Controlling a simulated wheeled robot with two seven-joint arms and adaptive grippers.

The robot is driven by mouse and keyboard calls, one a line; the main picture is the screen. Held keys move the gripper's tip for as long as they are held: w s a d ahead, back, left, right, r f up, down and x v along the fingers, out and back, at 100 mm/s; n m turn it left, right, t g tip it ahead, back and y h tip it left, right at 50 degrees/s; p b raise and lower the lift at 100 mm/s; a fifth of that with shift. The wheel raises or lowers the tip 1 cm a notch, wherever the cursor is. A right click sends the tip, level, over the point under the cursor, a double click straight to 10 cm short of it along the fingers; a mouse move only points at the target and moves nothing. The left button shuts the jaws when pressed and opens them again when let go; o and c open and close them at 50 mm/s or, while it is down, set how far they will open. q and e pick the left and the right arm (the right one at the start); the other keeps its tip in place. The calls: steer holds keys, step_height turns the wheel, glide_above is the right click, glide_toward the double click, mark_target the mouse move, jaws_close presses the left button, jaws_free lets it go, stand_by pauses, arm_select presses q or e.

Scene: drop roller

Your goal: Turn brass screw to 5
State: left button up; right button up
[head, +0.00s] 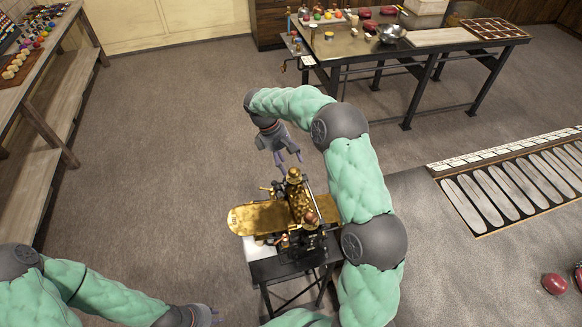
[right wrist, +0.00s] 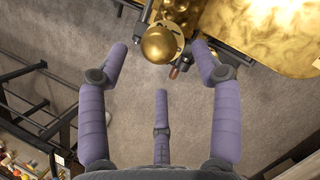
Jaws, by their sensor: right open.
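The brass machine (head: 298,198) stands on a small dark table, with a long gold plate (head: 258,217) reaching left from it. In the right wrist view a round brass knob (right wrist: 163,43) sits ahead of my fingers; I cannot tell for sure whether it is the screw, and no number marks can be read. My right gripper (head: 288,158) is just above and behind the machine. In the right wrist view its fingers (right wrist: 160,62) are spread around an empty gap, with the knob near the two outer fingertips. My left gripper (head: 208,316) is at the bottom edge, partly cut off, away from the machine.
The small table (head: 270,268) bears the machine, with a white piece at its left corner. A long workbench (head: 350,48) with bowls and jars stands at the back. A wooden shelf (head: 40,75) is at the left. A slatted panel (head: 515,185) and red round objects (head: 554,284) lie right.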

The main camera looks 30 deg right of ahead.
steer(key=v, duration=0.8)
steer(key=shift+a+r, duration=0.1)
